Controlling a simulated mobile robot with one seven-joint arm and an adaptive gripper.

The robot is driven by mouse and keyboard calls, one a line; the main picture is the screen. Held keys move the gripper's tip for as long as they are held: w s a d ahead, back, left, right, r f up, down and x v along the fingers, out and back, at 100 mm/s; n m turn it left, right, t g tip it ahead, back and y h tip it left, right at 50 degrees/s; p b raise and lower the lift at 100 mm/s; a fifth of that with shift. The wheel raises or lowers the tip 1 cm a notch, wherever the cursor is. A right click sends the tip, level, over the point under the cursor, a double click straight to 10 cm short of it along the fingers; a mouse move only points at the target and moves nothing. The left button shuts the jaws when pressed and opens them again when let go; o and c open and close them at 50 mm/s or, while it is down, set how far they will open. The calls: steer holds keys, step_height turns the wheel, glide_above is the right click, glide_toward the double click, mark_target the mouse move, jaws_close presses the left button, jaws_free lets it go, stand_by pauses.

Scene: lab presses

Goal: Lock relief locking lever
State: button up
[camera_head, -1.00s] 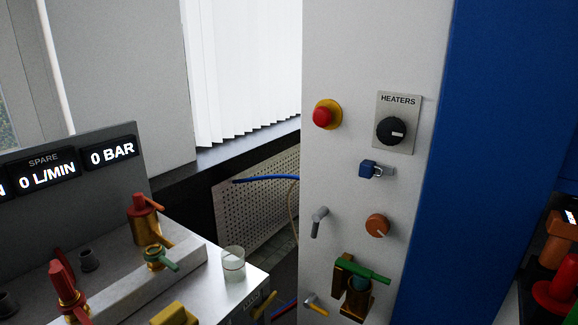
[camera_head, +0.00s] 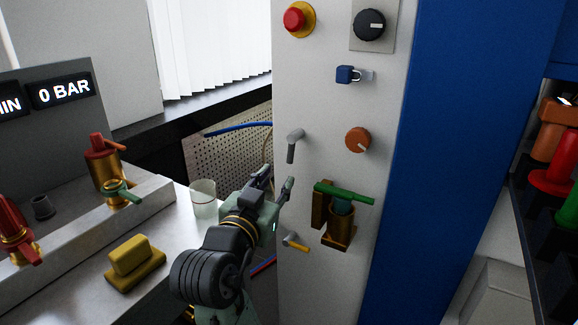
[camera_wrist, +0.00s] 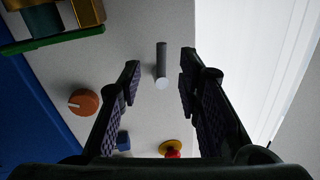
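A small grey lever (camera_head: 291,148) hangs down from its pivot on the light grey press panel, in the head view. No label shows which lever is the relief locking one. A second lever with a yellow handle (camera_head: 296,243) sits lower on the panel. My gripper (camera_head: 277,180) is below and slightly left of the grey lever in the head view. In the wrist view my gripper (camera_wrist: 160,66) is open and empty, and the grey lever (camera_wrist: 161,62) shows between its two fingers, apart from both. I cannot tell its distance in depth.
A brass valve with a green handle (camera_head: 345,193) juts out right of my gripper. A glass beaker (camera_head: 203,199) stands on the bench close to my arm.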

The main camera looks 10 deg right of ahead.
mark_target(289, 161)
steer(key=x, duration=1)
steer(key=shift+p, duration=0.35)
steer(key=shift+c, duration=0.3)
jaws_close()
